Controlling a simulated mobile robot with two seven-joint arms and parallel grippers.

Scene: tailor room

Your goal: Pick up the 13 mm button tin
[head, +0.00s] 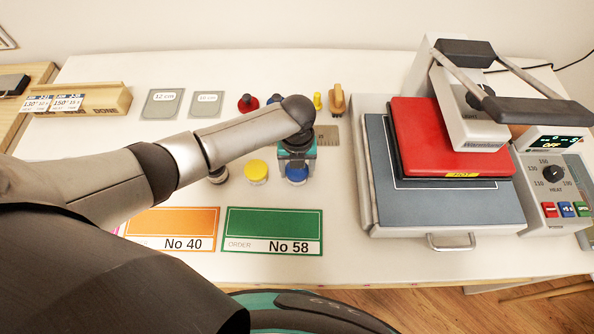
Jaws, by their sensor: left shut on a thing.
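My left gripper (297,165) comes in from the left and points down at the blue-lidded tin (297,175). It is shut on this tin, and the gripper body hides its far side. I cannot tell whether the tin is touching the table. A yellow-lidded tin (257,170) stands just left of it. Another tin (218,176), partly hidden under my left arm, stands further left. No size marking is readable on the tins, so I cannot tell which is 13 mm. My right gripper is not in view.
A heat press (445,205) with a red plate and a control box (553,185) fills the right side. An orange card No 40 (175,222) and a green card No 58 (272,224) lie in front. Spools and a wooden-handled tool (337,98) stand behind.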

